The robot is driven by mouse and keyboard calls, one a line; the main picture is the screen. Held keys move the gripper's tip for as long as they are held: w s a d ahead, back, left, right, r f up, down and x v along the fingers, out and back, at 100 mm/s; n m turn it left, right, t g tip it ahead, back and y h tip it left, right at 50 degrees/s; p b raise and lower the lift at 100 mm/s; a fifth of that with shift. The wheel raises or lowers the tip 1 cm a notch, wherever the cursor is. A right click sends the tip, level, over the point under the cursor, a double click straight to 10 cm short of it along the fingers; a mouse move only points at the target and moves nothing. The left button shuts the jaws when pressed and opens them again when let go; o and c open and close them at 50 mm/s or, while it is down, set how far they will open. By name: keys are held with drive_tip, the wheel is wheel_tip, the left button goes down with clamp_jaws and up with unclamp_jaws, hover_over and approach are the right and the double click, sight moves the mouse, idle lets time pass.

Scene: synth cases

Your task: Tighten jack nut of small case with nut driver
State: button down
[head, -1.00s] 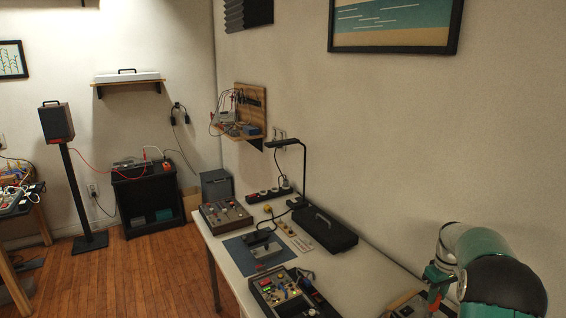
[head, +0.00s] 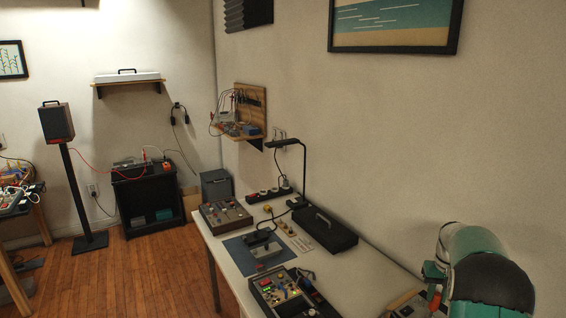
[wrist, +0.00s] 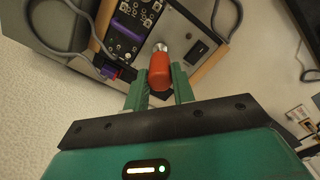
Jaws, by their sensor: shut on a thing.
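In the wrist view, my gripper (wrist: 159,90) is shut on the orange-red handle of the nut driver (wrist: 159,72). Its silver metal tip points away from me, toward a case (wrist: 205,55) with wooden trim and a dark panel of jacks. I cannot tell whether the tip touches the case or which jack nut it faces. In the head view, my gripper is small at the lower right, largely covered by my own arm. A case (head: 405,301) stands below it at the table's right edge, cut off by the frame.
On the white table (head: 237,283) are a black lidded case (head: 325,232), a wooden-sided synth (head: 226,214), a blue mat (head: 240,258), a lamp (head: 288,143) and a lit module (head: 275,293). A grey cable (wrist: 75,30) loops near the case in the wrist view. The wall stands close at right.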

drive_tip(key=c, duration=1.1)
unclamp_jaws()
